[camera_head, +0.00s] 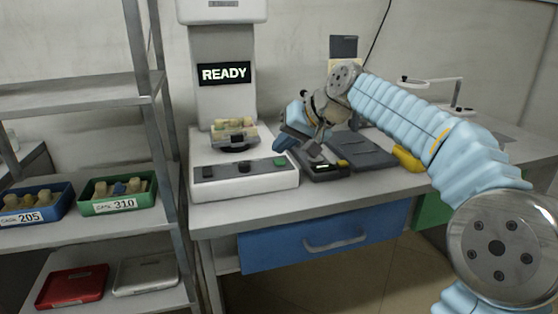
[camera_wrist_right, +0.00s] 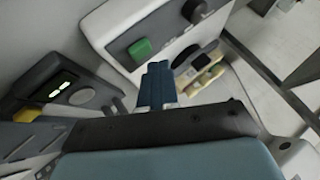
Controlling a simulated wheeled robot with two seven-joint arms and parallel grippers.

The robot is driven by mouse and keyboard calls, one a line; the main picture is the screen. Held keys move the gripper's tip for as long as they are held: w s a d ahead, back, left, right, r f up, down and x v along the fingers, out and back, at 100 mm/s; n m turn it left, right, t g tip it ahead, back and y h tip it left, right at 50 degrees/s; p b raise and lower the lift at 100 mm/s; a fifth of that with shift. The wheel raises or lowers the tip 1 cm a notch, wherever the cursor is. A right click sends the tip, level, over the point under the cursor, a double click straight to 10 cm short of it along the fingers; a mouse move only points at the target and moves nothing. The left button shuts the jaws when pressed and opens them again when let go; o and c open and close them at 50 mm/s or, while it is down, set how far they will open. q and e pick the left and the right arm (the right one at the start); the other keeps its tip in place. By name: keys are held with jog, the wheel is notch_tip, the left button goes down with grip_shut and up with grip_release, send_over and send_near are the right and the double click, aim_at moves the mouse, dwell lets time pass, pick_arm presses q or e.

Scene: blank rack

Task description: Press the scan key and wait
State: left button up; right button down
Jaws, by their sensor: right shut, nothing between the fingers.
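The scanner (camera_head: 245,182) stands on the bench with a lit display (camera_head: 224,74) reading READY. Its front panel carries a green key (camera_head: 280,161), a dark knob (camera_head: 239,167) and a dark part at the left; no label on them is readable. The green key also shows in the right wrist view (camera_wrist_right: 139,49). My right gripper (camera_head: 281,144) is shut and empty, just behind and above the green key in the head view. In the right wrist view its blue fingertips (camera_wrist_right: 157,68) are close beside the key, with a gap in the picture. My left gripper is out of view.
A small tray of pale pieces (camera_head: 235,132) sits on the scanner's platform. A dark device (camera_head: 325,168) with a lit readout lies right of the scanner, under my right wrist. A blue bin (camera_head: 38,205) and a green bin (camera_head: 118,203) stand on the left rack.

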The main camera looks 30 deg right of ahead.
aim_at(283, 161)
jog(key=shift+f, duration=0.15)
jog(key=shift+f+b, duration=0.3)
dwell(0.3)
jog(key=shift+f+b, duration=0.4)
jog(key=shift+f, duration=0.05)
dwell(0.6)
jog(key=shift+r+p, duration=0.85)
jog(key=shift+r, duration=0.05)
notch_tip(283, 161, up, 3)
jog(key=p, duration=0.3)
jog(key=shift+r, duration=0.1)
jog(key=shift+r+p, duration=0.35)
jog(key=shift+r, duration=0.5)
